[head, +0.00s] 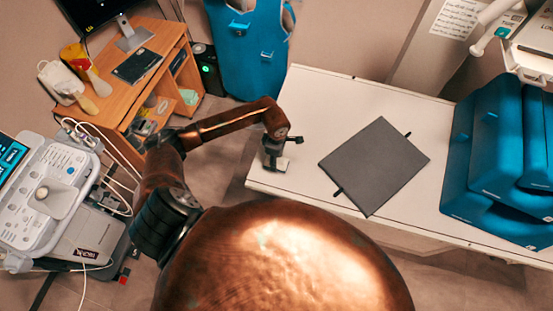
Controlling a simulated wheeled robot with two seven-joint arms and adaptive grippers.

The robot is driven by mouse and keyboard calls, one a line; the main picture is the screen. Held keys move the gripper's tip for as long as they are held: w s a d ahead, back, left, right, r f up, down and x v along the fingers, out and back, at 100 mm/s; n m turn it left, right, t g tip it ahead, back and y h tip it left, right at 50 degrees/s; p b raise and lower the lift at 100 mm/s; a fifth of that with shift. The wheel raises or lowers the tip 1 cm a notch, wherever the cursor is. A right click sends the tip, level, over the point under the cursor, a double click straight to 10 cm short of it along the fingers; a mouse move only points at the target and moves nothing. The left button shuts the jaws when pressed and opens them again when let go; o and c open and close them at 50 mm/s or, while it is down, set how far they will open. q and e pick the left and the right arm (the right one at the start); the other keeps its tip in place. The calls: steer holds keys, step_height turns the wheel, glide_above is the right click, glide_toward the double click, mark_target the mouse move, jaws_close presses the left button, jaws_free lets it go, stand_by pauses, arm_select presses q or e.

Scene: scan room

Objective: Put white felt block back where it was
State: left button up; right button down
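A small white block (283,164), which looks like the white felt block, is near the left end of the white table (320,95). My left gripper (280,154) points down right at it, and its dark fingers partly cover the block. I cannot tell whether the fingers are closed on the block or whether the block rests on the table. My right gripper is not in view.
A flat grey pad (375,165) with black tabs lies on the table, right of my gripper. Blue cushions (490,160) are stacked at the right end. A wooden desk (160,70) and an ultrasound console (45,190) stand at left. White tabletop around the pad is clear.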

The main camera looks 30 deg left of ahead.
arm_select(q)
steer(key=o, duration=0.3)
steer(key=shift+r, duration=0.2)
steer(key=shift+w+r, duration=0.1)
steer(key=shift+r, duration=0.2)
step_height(320, 180, up, 11)
steer(key=b, duration=0.2)
steer(key=shift+r, duration=0.2)
